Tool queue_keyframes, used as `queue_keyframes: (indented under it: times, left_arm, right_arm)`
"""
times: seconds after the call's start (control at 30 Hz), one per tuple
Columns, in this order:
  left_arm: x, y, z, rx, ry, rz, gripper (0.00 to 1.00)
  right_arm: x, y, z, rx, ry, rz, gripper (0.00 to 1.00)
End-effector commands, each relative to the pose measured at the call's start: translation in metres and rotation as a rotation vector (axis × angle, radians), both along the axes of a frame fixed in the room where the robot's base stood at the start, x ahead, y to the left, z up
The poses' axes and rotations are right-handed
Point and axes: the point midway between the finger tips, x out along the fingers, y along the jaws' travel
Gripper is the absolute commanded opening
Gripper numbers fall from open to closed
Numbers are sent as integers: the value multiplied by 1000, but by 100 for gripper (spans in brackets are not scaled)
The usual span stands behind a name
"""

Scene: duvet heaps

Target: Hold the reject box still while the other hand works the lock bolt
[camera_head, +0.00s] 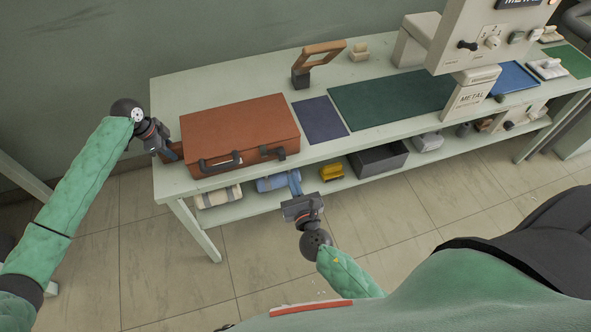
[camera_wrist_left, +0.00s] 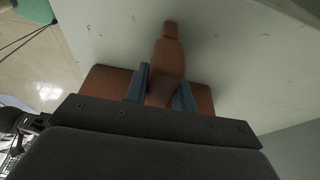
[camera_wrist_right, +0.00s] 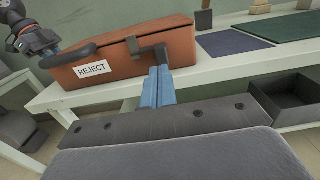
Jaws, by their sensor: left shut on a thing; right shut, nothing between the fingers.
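The reject box (camera_head: 240,130), an orange-brown case, sits closed at the left end of the pale table. In the right wrist view its front (camera_wrist_right: 122,68) carries a white REJECT label (camera_wrist_right: 92,68) and a dark lock bolt (camera_wrist_right: 150,52) near the right. My left gripper (camera_head: 168,152) is at the box's left end. In the left wrist view its blue fingers (camera_wrist_left: 160,92) are shut on a brown grip piece (camera_wrist_left: 168,58). My right gripper (camera_head: 296,180) is shut and empty in front of the table edge. Its fingertips (camera_wrist_right: 159,75) appear just below the bolt; contact cannot be told.
A dark blue mat (camera_head: 320,120) and a green mat (camera_head: 390,102) lie right of the box. A wooden-handled tool (camera_head: 318,60) stands behind. A lower shelf holds rolls, a yellow item (camera_head: 332,171) and a dark bin (camera_head: 378,160). The floor in front is clear.

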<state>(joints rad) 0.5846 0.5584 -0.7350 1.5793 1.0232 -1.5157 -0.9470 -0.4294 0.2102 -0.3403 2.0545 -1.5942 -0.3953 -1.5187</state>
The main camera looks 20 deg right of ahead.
Motion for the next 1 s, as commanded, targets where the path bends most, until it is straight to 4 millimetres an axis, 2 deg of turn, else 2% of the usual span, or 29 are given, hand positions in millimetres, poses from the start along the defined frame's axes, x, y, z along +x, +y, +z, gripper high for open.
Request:
queue_keyframes:
  times: [0.2, 0.4, 0.7, 1.0]
  left_arm:
    - [0, 0, 1, -1, -1, 0, 5]
    - [0, 0, 1, -1, -1, -1, 5]
    - [0, 0, 1, -1, -1, -1, 5]
    - [0, 0, 1, -1, 0, 0, 5]
  right_arm:
    - [47, -17, 43, -84, -102, 51, 0]
    - [73, -17, 68, -170, -165, 132, 0]
    - [96, -19, 86, -336, -232, 247, 0]
    - [108, -34, 87, -548, -287, 345, 0]
